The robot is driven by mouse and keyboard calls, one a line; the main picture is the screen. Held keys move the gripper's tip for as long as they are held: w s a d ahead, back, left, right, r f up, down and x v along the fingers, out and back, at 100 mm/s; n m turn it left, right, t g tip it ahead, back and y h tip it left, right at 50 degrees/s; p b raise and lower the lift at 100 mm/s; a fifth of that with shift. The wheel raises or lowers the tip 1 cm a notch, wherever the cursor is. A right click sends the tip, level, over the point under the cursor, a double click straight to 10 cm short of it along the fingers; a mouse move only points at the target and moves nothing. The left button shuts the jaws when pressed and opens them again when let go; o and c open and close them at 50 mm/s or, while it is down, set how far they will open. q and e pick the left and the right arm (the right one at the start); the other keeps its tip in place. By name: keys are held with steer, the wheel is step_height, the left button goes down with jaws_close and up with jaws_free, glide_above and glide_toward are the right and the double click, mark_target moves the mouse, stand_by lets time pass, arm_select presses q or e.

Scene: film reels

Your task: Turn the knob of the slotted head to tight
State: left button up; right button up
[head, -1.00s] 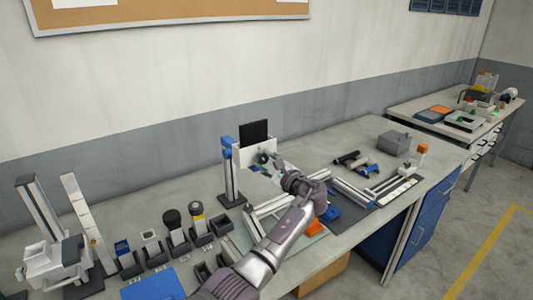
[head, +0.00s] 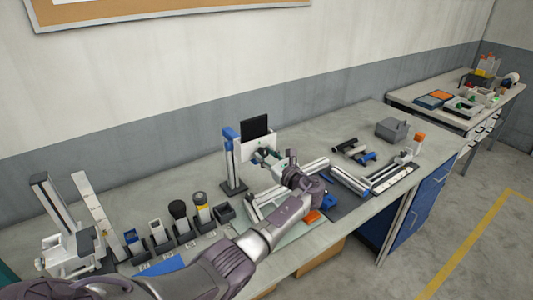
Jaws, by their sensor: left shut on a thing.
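The slotted head appears to be the white plate (head: 250,148) with a black panel (head: 255,128) above it, on a stand with a blue-topped post (head: 231,165). My left arm reaches across the bench from the lower left. My left gripper (head: 266,157) is at the front of the white plate. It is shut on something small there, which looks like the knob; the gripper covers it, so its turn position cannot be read. My right gripper is not in view.
Several holders with tools (head: 180,218) stand left of the arm. White rails (head: 350,180) and dark and blue tools (head: 356,150) lie to the right. A grey block (head: 392,129) stands farther back. The bench between wall and stand is clear.

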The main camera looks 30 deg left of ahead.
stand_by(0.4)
arm_select(q)
steer(key=o, duration=1.2)
steer(key=shift+f, duration=0.1)
steer(key=shift+c, duration=0.2)
steer(key=v, duration=1.2)
